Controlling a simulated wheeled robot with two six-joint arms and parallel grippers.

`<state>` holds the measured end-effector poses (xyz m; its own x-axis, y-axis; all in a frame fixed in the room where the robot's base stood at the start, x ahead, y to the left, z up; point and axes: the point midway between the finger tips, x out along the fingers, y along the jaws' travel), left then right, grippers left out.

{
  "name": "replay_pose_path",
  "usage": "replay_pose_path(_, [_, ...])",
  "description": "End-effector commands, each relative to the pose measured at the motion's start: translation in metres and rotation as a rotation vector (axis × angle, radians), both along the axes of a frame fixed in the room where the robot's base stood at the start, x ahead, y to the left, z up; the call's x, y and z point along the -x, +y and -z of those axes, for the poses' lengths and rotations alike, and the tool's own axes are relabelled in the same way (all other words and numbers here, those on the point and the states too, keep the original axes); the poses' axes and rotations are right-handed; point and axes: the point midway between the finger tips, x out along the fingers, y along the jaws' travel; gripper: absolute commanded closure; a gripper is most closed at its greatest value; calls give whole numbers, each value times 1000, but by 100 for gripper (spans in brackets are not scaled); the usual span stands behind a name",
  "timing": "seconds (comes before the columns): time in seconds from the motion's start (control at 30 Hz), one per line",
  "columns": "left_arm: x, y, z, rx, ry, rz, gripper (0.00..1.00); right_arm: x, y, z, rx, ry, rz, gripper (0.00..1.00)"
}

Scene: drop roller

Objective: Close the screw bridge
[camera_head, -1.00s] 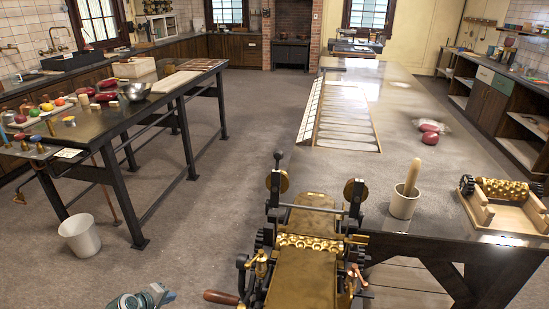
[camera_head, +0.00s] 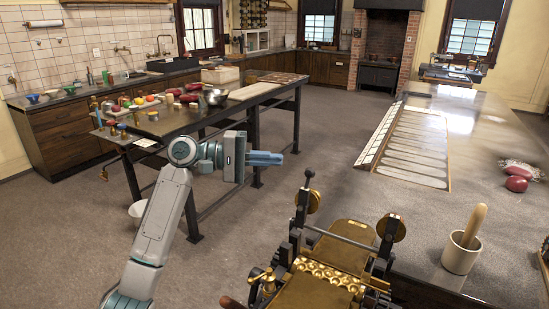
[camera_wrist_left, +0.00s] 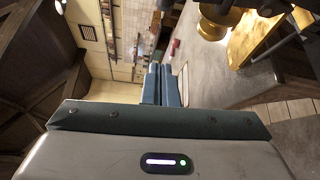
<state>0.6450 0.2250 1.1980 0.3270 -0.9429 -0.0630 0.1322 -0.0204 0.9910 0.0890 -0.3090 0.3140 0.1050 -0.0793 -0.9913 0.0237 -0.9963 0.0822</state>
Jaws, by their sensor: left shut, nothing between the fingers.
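The brass and black drop roller machine (camera_head: 318,290) is at the bottom centre of the head view, with a brass roller (camera_head: 330,274) across it. A black post with a ball knob (camera_head: 309,173) stands at its left side, beside one of two brass discs (camera_head: 390,228). A thin crossbar (camera_head: 342,238) spans the posts. I cannot tell for certain which part is the screw bridge. My left gripper (camera_head: 280,158) is shut and empty, in the air up and left of the knob, apart from it. Its blue fingers (camera_wrist_left: 162,85) show together in the wrist view, with brass parts (camera_wrist_left: 262,38) at upper right. My right gripper is out of view.
The long metal table (camera_head: 460,150) at right holds a mortar with a wooden pestle (camera_head: 461,252) and red lumps (camera_head: 516,183). A dark bench (camera_head: 180,122) with bowls and fruit stands behind my left arm. Open floor (camera_head: 330,140) lies between them.

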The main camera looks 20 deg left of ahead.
Motion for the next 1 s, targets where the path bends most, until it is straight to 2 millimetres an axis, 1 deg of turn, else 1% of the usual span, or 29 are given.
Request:
replay_pose_path(0.03, [-3,-11,-4,5,1,4,100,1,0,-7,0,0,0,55])
replay_pose_path(0.37, [-23,-68,0,5,1,2,100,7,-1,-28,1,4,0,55])
replay_pose_path(0.5, [-3,-68,-1,-2,0,-1,100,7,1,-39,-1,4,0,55])
replay_pose_path(0.63, [9,-67,-1,-1,-1,-2,100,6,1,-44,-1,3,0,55])
replay_pose_path(0.8, [16,-67,-1,1,0,-1,100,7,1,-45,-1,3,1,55])
replay_pose_path(1.0, [16,-67,-1,1,0,-1,100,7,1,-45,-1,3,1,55])
